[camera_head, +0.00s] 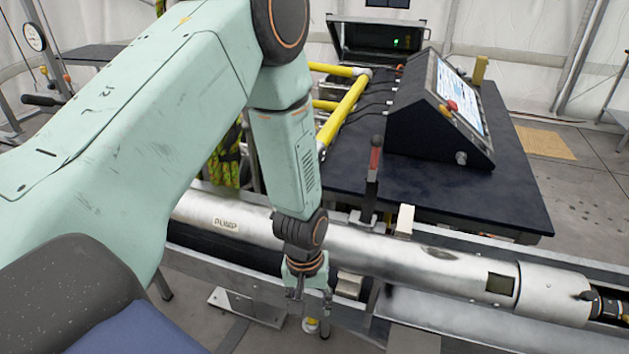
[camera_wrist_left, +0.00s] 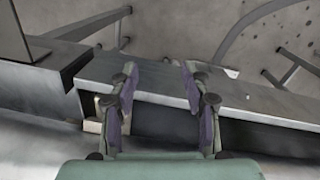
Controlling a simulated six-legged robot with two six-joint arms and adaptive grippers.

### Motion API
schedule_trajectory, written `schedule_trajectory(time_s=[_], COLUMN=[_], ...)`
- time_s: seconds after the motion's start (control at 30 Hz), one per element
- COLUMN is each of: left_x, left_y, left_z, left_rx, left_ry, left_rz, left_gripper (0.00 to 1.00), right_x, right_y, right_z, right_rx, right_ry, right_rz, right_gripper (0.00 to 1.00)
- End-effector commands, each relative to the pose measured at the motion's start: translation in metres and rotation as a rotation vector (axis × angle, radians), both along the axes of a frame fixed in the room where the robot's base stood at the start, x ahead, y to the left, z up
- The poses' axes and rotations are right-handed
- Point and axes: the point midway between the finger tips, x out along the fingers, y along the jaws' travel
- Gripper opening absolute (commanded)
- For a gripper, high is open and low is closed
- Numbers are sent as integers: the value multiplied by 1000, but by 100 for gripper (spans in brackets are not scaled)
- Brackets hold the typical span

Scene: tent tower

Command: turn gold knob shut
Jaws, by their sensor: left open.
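My left gripper hangs pointing down at the near side of the long silver pump tube (camera_head: 390,255). In the left wrist view, the left gripper (camera_wrist_left: 160,85) is open, with its two purple-padded fingers apart. Nothing is seen between them but a grey metal rail (camera_wrist_left: 155,78) behind. No gold knob is clear in that view. My right gripper is not in view.
A red-tipped lever (camera_head: 374,165) stands beyond the tube. Thin stand legs (camera_wrist_left: 258,30) lie on the floor side. Floor at the right is open.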

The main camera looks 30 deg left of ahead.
Motion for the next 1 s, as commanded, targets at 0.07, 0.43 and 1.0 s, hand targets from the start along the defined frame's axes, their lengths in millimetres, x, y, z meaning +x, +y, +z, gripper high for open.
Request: schedule_trajectory(time_s=[0.07,0.43,1.0], left_x=[15,106,119], left_y=[4,50,68], left_z=[39,187,170], left_rx=[1,48,68], left_ry=[-5,0,15], left_rz=[31,285,364], left_gripper=[48,48,48], right_x=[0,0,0], right_y=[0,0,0], right_z=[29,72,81], right_rx=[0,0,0], right_ry=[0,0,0], right_rz=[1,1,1], right_gripper=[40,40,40])
